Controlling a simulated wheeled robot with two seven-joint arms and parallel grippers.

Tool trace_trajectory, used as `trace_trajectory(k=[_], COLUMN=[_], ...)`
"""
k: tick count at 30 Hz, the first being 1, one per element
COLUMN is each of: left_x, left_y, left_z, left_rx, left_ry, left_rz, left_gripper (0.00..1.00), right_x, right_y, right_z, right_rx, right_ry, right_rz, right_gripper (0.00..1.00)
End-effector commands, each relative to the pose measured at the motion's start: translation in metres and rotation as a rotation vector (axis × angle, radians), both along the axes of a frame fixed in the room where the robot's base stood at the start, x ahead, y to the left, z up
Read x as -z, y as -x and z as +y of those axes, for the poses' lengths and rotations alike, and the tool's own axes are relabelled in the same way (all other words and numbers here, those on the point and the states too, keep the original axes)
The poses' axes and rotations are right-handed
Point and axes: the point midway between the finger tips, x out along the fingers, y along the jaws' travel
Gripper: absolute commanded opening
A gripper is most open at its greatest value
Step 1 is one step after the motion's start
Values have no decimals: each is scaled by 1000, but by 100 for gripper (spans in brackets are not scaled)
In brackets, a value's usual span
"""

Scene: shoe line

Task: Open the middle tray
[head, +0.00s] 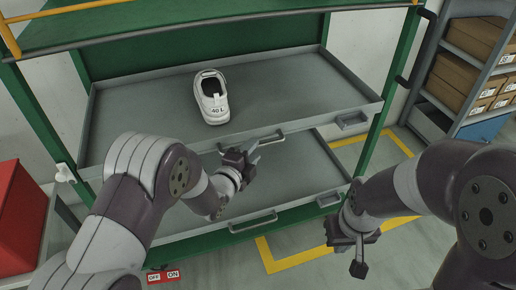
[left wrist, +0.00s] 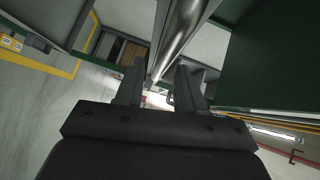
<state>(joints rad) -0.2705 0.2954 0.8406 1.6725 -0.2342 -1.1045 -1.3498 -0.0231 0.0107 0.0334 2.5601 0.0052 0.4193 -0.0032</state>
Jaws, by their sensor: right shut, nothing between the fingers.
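A green rack (head: 52,134) holds a grey tray (head: 130,95) below its green top deck, with a white shoe marked "40 L" (head: 213,104) on it. This tray's bar handle (head: 272,137) is on its front edge. A lower grey tray (head: 312,172) sits beneath, with its own handle (head: 253,223). My left gripper (head: 250,157) is just in front of the upper handle. In the left wrist view its fingers (left wrist: 159,85) are apart, with a metal bar (left wrist: 181,35) at the gap; contact is unclear. My right gripper (head: 350,254) is shut and empty, right of the lower tray.
A shelf unit with brown boxes (head: 457,75) stands at the right. A red box (head: 20,215) is at the left. Yellow lines (head: 300,256) mark the floor. An OFF/ON label (head: 163,277) shows at the bottom.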

Motion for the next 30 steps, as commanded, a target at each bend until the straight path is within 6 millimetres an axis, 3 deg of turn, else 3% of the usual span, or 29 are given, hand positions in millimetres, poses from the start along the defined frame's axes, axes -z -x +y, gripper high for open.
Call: trace_trajectory(k=[6,15,18,19,30], left_x=[5,5,5,5,6], left_y=[-26,-29,-29,-29,-29], left_z=[-14,-16,-15,-15,-15], left_rx=[1,0,0,0,0], left_ry=[1,0,1,1,0], left_rz=[0,2,2,2,4], left_gripper=[38,38,6,0,0], right_x=[7,6,6,6,8], right_y=[0,0,0,0,0], right_z=[0,0,0,0,0], right_rx=[0,0,0,0,0], right_ry=[0,0,0,0,0], right_rz=[0,0,0,0,0], right_gripper=[0,0,0,0,0])
